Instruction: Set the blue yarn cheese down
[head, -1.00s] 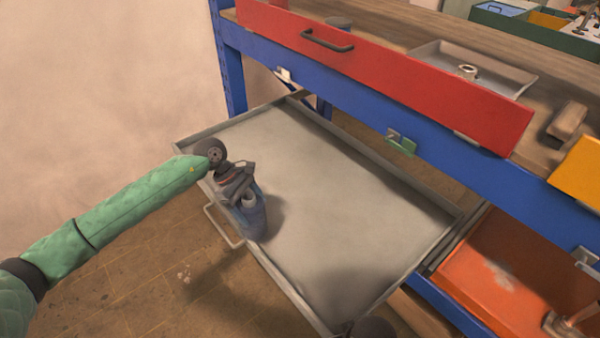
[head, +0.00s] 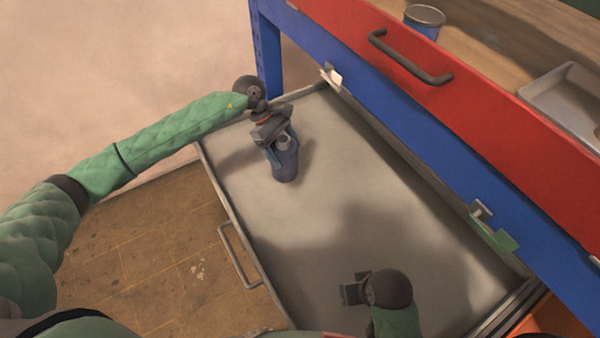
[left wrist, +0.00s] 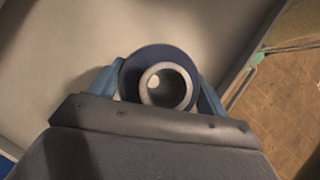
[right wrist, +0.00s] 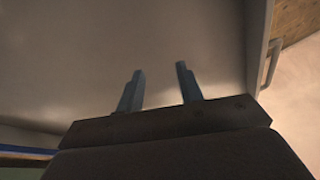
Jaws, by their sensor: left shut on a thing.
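The blue yarn cheese (head: 286,165) is upright over the far left part of the open grey drawer (head: 335,150). Its dark blue winding and pale, hollow core show from above in the left wrist view (left wrist: 132,72). My left gripper (head: 279,144) is shut on it, one finger on each side. I cannot tell whether its base touches the drawer floor. My right gripper (head: 352,291) is above the near part of the drawer. Its two fingers stand apart and empty in the right wrist view (right wrist: 159,80).
A shut red drawer front (head: 470,105) with a dark handle and a blue bench frame (head: 410,150) run along the right. A tin (head: 424,20) and a grey tray (head: 565,95) stand on the bench top. The middle of the open drawer is clear.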

